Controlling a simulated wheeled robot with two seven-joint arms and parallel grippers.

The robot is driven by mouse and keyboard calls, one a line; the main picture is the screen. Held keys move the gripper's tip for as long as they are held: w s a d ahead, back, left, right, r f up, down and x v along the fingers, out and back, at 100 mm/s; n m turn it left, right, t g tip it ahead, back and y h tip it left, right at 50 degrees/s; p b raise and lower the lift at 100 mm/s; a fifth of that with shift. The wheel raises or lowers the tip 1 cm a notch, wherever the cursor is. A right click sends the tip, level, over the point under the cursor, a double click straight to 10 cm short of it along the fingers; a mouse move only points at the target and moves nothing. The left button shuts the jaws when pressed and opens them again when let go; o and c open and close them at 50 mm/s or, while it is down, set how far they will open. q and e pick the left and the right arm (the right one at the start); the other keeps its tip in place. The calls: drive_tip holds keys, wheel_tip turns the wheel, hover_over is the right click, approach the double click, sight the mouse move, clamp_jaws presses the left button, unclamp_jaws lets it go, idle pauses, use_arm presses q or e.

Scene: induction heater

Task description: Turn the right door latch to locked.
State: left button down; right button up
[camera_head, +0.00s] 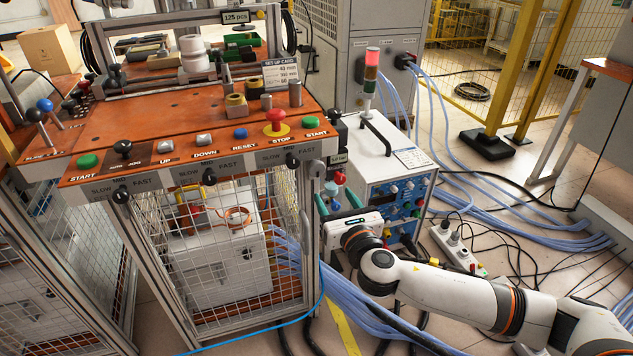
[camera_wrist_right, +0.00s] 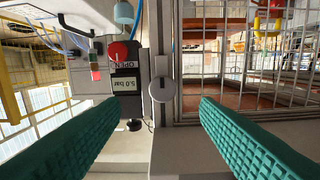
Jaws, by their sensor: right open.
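The latch is a round pale grey knob (camera_wrist_right: 162,90) with a short dark slot, on the grey frame post beside a mesh door (camera_wrist_right: 270,70). The slot runs up and down in the right wrist view. My right gripper (camera_wrist_right: 160,103) has its two teal ribbed fingers spread wide, one on each side of the knob in that view. Nothing is between the fingertips, and the knob appears beyond them, apart from both. My left gripper is out of view.
A pressure readout (camera_wrist_right: 125,84) and a red knob (camera_wrist_right: 118,52) sit close beside the latch. The orange-topped control panel (camera_head: 200,140) overhangs the mesh doors. A white power unit (camera_head: 395,185) stands right of my gripper, and blue hoses (camera_head: 350,310) run along the floor.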

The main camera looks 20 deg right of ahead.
sight(318, 169)
drive_tip(key=shift+n, duration=0.3)
drive_tip(key=w, duration=0.3)
drive_tip(key=w+b, duration=0.1)
drive_tip(key=w, duration=0.6)
drive_tip(key=shift+w+a+r+b, duration=0.3)
drive_tip(key=shift+w+b, duration=0.05)
drive_tip(key=shift+b, duration=0.05)
drive_tip(key=shift+w, duration=0.5)
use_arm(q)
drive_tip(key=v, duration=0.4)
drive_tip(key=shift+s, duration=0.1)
use_arm(e)
drive_tip(key=c, duration=0.9)
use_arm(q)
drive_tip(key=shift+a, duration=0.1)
